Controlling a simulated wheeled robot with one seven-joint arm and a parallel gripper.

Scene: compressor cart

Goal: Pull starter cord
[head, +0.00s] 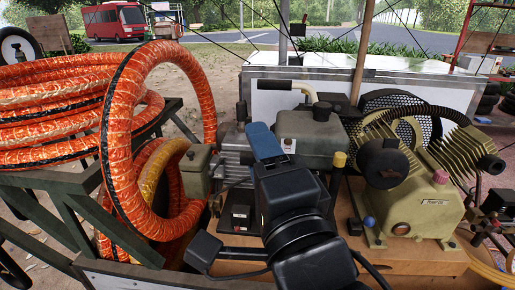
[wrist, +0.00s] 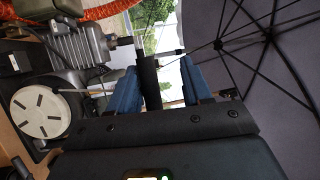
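My gripper (wrist: 160,62) shows in the wrist view with two blue fingers standing apart and daylight between them. A black grip-like cylinder (wrist: 149,80) lies between the fingers, close to the left one, with a gap to the right one. A round white starter disc (wrist: 40,112) with dark slots is at the left of the wrist view. A thin pale line runs from it toward the left finger; I cannot tell where it ends. In the head view my gripper (head: 266,143) is in front of the grey engine (head: 235,150), and the starter is hidden.
An orange hose coil (head: 125,150) hangs on the dark frame at left. An olive compressor pump (head: 430,205) stands at right. A grey tank (head: 310,133) and a yellow-topped post (head: 339,160) are close to my gripper. A dark umbrella (wrist: 265,60) fills the right of the wrist view.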

